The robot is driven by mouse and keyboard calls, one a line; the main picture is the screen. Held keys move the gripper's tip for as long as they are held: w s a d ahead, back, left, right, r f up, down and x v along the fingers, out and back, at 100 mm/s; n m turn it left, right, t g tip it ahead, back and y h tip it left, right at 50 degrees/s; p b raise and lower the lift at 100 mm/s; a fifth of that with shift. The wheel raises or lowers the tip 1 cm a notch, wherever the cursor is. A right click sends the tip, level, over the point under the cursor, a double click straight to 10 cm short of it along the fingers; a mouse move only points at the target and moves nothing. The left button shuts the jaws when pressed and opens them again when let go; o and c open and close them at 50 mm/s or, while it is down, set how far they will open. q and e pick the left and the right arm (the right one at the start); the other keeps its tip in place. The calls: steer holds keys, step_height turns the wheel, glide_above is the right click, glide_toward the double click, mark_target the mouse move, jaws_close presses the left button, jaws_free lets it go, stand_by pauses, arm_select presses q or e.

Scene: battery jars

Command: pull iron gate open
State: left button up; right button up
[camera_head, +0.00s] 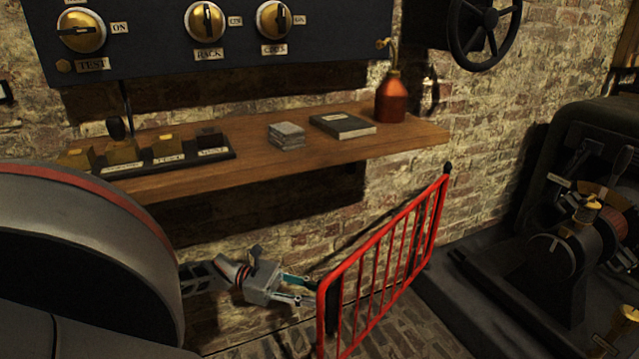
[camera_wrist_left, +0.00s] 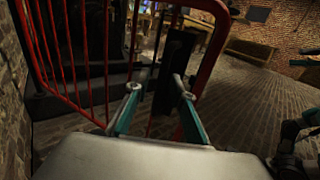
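The red iron gate (camera_head: 385,255) stands upright on the brick floor, running from its near end post at lower left to a dark hinge-side post (camera_head: 441,200) by the wall. A dark vertical plate shows at the near end. My left gripper (camera_head: 305,291) is just left of that end, with its two fingers apart and nothing seen between them. In the left wrist view, the gate's red frame (camera_wrist_left: 213,50) passes close beyond the open fingers (camera_wrist_left: 157,85). I cannot tell whether a finger touches it.
A wooden shelf (camera_head: 230,158) above the gripper holds a copper oil can (camera_head: 391,98), a dark book (camera_head: 342,125) and several small blocks. Dark machinery (camera_head: 570,240) stands right of the gate. Open brick floor (camera_wrist_left: 265,105) lies right in the wrist view.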

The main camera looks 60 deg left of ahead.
arm_select(q)
steer(key=v, duration=0.6)
steer(key=shift+a, duration=0.15)
steer(key=shift+s, duration=0.15)
